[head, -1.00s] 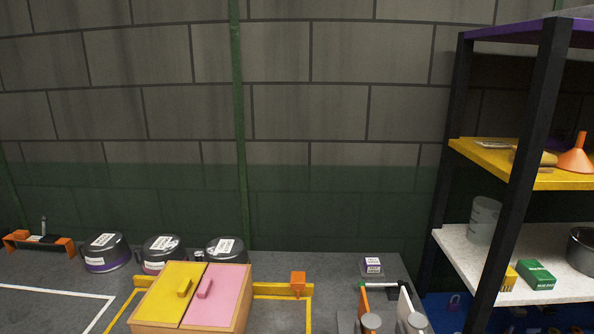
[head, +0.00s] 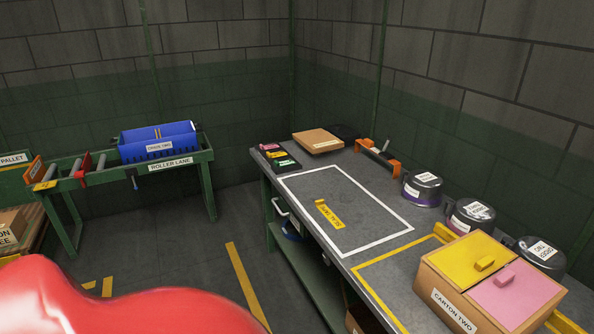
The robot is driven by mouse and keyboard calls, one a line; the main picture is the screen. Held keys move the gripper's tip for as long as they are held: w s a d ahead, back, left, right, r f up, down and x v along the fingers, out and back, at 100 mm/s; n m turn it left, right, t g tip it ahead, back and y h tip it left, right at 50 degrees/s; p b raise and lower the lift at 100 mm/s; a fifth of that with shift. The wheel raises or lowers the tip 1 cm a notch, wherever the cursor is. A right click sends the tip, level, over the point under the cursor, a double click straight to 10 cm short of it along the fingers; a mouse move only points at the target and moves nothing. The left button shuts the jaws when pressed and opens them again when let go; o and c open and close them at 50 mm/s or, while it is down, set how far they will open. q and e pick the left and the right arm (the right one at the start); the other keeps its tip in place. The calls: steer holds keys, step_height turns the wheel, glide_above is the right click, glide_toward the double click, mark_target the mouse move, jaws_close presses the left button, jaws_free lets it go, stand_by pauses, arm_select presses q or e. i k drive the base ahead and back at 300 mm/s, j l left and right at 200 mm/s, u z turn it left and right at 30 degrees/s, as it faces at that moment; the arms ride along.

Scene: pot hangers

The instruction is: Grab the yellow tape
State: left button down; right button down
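A small yellow item (head: 329,214) with dark lettering lies inside the white outlined rectangle on the grey workbench (head: 375,190). Its lettering is too small to read surely, so I cannot tell whether it is the yellow tape or a label. Yellow line marking (head: 395,262) also runs along the bench beside the carton. Neither of my grippers is in the head view.
A wooden carton (head: 448,300) with yellow and pink lids stands at the bench's near right. Several dark pots (head: 422,188) line the wall side. A blue crate (head: 158,142) sits on the roller lane. Open floor (head: 190,235) lies between. A blurred red shape covers the bottom left.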

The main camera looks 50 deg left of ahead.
mark_target(333, 220)
steer(key=u, duration=1.45)
steer(key=i+j+z, duration=0.1)
steer(key=i+j, duration=0.1)
